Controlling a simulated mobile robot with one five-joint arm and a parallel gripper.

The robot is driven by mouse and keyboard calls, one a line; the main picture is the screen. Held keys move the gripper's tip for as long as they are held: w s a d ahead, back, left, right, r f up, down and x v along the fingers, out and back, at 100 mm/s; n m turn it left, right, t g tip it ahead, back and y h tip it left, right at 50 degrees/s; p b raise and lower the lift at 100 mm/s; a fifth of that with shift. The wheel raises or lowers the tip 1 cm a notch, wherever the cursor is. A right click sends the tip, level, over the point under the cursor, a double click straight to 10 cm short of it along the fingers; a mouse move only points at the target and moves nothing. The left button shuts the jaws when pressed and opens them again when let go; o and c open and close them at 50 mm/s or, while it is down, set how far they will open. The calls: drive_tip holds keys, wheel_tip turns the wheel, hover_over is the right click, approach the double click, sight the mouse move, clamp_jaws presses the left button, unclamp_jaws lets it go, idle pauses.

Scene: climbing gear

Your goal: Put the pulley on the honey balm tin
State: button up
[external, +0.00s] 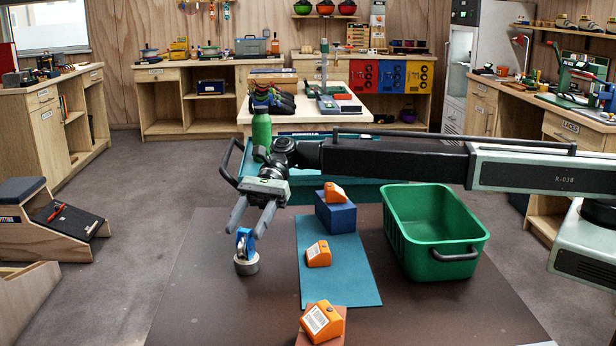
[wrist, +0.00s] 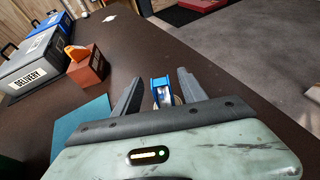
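The blue pulley (external: 245,240) stands on top of a round grey tin (external: 246,265), which I take to be the honey balm tin; its label cannot be read. The tin sits on the dark brown tabletop. My gripper (external: 246,229) points down over the pulley with its fingers apart. In the wrist view the pulley (wrist: 160,90) lies between the two spread fingers of my gripper (wrist: 159,76), with a gap visible on both sides. The tin is mostly hidden there behind the pulley and the gripper body.
Right of the tin is a teal mat (external: 345,285) with an orange block-like item (external: 318,254). Similar orange items rest on a blue block (external: 336,216) and a reddish-brown block (external: 303,340). A green bin (external: 436,250) stands further right. The tabletop left of the tin is clear.

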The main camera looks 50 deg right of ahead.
drive_tip(key=shift+r, duration=0.1)
drive_tip(key=shift+w+d+r+p, duration=0.1)
drive_tip(key=shift+d+r+p, duration=0.15)
drive_tip(key=shift+p, duration=0.15)
drive_tip(key=p+v, duration=0.4)
drive_tip(key=v, duration=0.7)
drive_tip(key=shift+d, duration=0.2)
drive_tip(key=shift+r, duration=0.1)
